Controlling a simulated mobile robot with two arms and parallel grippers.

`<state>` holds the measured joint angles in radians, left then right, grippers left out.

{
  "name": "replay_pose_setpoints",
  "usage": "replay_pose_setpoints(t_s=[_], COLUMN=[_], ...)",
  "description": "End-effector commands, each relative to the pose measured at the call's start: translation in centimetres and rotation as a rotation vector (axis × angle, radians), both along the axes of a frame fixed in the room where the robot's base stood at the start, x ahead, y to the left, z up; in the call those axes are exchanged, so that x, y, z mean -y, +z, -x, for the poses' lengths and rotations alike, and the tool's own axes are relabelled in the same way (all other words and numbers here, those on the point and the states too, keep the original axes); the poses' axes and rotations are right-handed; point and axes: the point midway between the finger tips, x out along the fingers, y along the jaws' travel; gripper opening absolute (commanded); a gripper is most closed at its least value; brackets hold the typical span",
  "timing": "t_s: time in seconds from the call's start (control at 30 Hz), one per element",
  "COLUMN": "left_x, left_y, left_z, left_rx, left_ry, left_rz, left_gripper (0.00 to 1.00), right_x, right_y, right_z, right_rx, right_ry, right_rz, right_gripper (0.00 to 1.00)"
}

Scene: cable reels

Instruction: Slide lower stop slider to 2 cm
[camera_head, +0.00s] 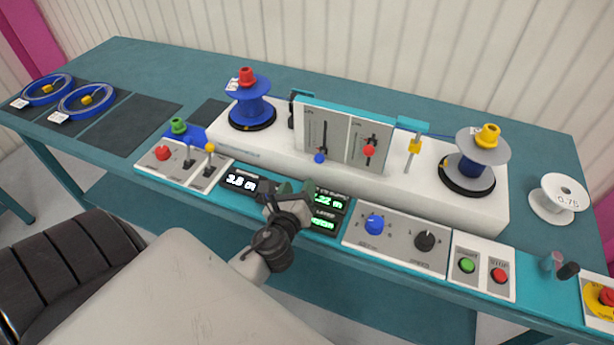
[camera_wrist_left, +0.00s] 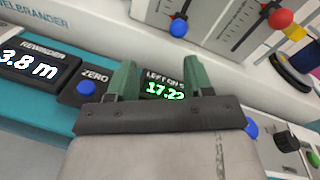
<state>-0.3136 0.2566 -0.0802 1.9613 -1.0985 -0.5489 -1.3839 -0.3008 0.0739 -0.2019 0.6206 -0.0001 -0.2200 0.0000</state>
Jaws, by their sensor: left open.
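Two vertical sliders stand side by side on a grey scale panel (camera_head: 340,122). The left slider has a blue knob (camera_head: 320,158) near the bottom of its slot; the right has a red knob (camera_head: 369,151) a little higher. Their labels are too small to read, so I cannot tell which is the lower stop. In the left wrist view the blue knob (camera_wrist_left: 179,27) and red knob (camera_wrist_left: 281,19) are at the top, beyond the fingers. My left gripper (camera_head: 290,190) is open and empty, in front of and below the panel, over the displays. It touches neither knob.
Displays (camera_head: 329,199) lie below the gripper, partly covered by it. A blue reel (camera_head: 249,105) and a grey reel (camera_head: 482,150) flank the panel. Levers (camera_head: 210,153) stand at the left; dials (camera_head: 374,225) and buttons (camera_head: 468,265) are at the right.

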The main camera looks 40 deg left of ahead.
Motion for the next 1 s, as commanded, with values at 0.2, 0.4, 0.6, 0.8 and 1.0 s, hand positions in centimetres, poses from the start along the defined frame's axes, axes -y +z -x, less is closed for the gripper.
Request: replay_pose_setpoints(t_s=[0.2,0.4,0.6,0.8,1.0], left_x=[0.6,0.4,-0.1,-0.6,-1.1], left_y=[0.4,0.4,0.5,0.4,0.4], left_z=[-2.0,-3.1,-5.2,-7.6,-9.5], left_rx=[-0.037,-0.041,-0.041,-0.041,-0.04], left_ry=[-0.135,-0.146,-0.144,-0.145,-0.144], left_rz=[-0.41,-0.444,-0.442,-0.439,-0.438], left_gripper=[0.51,0.51,0.51,0.51,0.51], right_x=[0.3,0.5,0.7,0.7,0.7], right_y=[0.0,0.1,0.2,0.1,0.1], right_z=[-0.1,-0.1,-0.1,-0.1,-0.1], right_rx=[0.002,0.001,0.002,0.002,0.001], right_ry=[0.001,0.001,0.001,0.0,-0.001], right_rz=[0.003,0.006,0.009,0.009,0.009], right_gripper=[0.51,0.51,0.51,0.51,0.51])
